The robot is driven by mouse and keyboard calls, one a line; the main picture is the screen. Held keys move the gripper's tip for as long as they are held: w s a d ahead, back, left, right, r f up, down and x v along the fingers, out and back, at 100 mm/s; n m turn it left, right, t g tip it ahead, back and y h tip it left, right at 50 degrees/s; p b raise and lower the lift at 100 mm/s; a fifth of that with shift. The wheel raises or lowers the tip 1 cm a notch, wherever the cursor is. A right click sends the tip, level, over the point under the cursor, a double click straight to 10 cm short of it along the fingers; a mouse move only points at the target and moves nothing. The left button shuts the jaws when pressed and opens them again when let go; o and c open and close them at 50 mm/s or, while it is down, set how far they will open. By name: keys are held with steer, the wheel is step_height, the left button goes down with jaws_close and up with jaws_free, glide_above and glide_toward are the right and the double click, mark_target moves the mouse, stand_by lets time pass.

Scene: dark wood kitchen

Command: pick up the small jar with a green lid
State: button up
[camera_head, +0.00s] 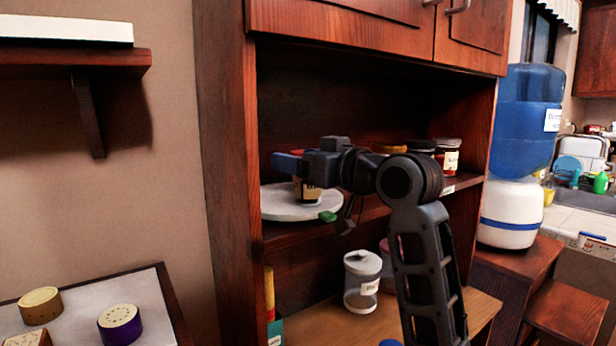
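A small dark jar (306,191) with a yellowish label stands on a round pale board (275,205) on the hutch shelf. Its top is hidden behind my gripper, so I cannot see its lid colour. My gripper (310,185) is at the jar, seen from the side. A small green piece (327,216) shows at the board's right edge, below the gripper; I cannot tell whether it is a lid or a fingertip. The fingers are not clear enough to show whether they are open, or whether they touch the jar.
Other jars, one with a red body (447,158), stand at the shelf's right, behind my arm. A clear white-lidded canister (362,283) stands on the lower counter. The hutch's side post (228,170) rises to the left. A blue water jug (528,120) is at right.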

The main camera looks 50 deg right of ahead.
steer(key=c, duration=0.9)
